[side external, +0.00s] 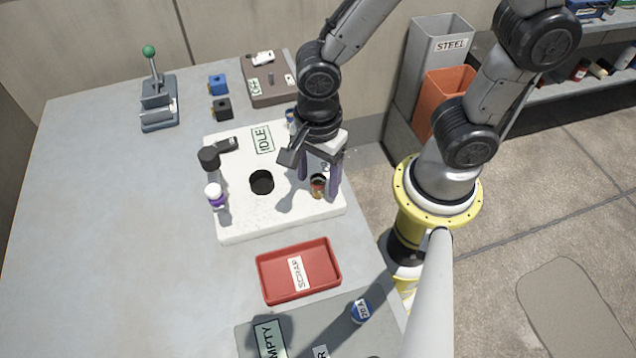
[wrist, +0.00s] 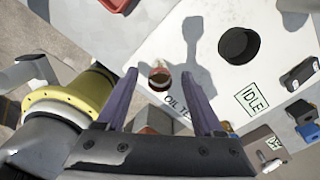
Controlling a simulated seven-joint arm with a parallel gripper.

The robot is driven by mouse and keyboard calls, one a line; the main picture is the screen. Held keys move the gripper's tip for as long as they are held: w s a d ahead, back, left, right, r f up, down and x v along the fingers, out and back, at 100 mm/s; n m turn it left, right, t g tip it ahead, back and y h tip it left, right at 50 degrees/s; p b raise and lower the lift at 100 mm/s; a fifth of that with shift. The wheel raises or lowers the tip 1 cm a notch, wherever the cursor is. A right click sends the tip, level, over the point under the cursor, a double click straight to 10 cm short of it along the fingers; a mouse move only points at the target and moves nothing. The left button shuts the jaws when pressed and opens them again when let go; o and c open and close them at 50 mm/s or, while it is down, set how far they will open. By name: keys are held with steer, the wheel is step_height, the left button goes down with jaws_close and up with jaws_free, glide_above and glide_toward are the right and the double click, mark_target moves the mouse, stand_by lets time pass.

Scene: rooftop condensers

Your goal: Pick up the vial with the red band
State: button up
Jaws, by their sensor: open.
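The vial with the red band (side external: 318,184) stands near the right edge of the white board (side external: 240,229). It is small and dark amber, with a red band and a pale top. In the wrist view the vial (wrist: 159,78) shows between my fingertips, beside the printed "OIL TE..." lettering. My gripper (side external: 319,195) is open and points down, with one purple finger on each side of the vial in the picture. The wrist view also shows my gripper (wrist: 159,73) with its fingers wide apart. I see no finger touching the vial, and the exact height difference is hard to tell.
A black round cup or hole (side external: 262,182) lies left of my gripper. The red SCRAP tray (side external: 275,297) lies in front. The table's left part is clear.

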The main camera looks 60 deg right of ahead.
jaws_close()
stand_by(0.3)
